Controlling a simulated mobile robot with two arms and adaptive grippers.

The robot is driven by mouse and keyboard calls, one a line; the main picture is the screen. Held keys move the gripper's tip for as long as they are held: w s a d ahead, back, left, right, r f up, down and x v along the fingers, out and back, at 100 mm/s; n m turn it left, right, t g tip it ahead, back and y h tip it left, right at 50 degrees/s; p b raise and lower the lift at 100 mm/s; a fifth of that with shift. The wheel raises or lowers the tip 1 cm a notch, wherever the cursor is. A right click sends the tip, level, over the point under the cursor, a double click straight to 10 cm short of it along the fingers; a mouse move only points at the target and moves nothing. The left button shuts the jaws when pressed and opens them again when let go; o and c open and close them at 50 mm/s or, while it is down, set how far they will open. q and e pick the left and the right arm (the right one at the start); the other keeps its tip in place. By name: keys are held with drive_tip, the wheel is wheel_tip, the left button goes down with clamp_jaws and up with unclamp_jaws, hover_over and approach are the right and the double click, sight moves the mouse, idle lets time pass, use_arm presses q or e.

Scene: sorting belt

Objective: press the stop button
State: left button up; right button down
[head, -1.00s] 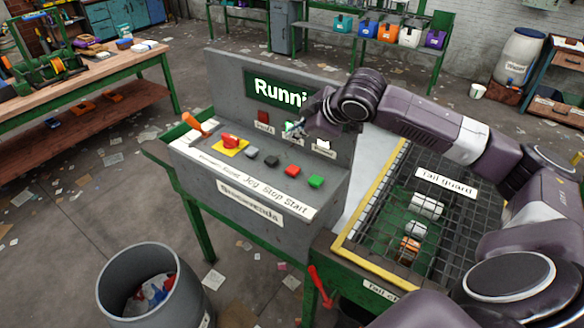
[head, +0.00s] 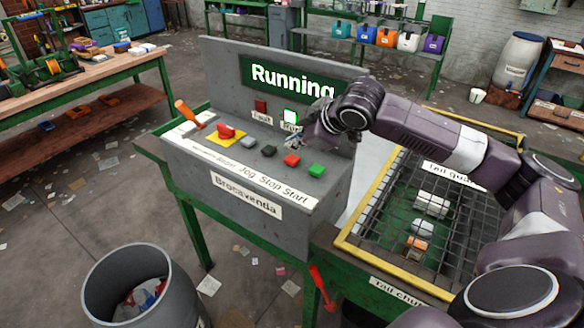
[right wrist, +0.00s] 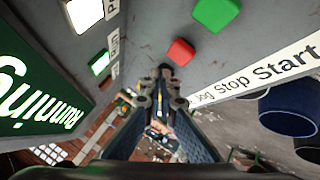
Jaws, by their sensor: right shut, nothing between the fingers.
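The red stop button (head: 291,160) sits on the sloping desk of the grey console, between a black button (head: 269,151) and the green start button (head: 316,170). In the right wrist view the red button (right wrist: 180,51) is just beside the fingertips, with the "Stop" label near it. My right gripper (head: 297,136) is shut and empty, above and behind the button row in the head view. Its closed fingers also show in the right wrist view (right wrist: 164,78). Any contact with a button cannot be told. The display (head: 290,82) reads "Running". My left gripper is out of view.
A red knob on a yellow plate (head: 226,132) and an orange lever (head: 187,113) are at the desk's left. The upright panel carries a lit lamp (head: 290,115). The caged tail guard (head: 430,215) lies right. A grey bin (head: 140,262) stands in front.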

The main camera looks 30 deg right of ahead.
sight(289, 156)
drive_tip(key=shift+f, duration=0.7)
drive_tip(key=shift+f, duration=0.2)
idle(0.8)
drive_tip(key=shift+f, duration=0.25)
drive_tip(key=shift+f, duration=0.65)
idle(0.8)
drive_tip(key=shift+r, duration=0.15)
drive_tip(key=shift+r+p, duration=0.85)
drive_tip(key=shift+p, duration=0.3)
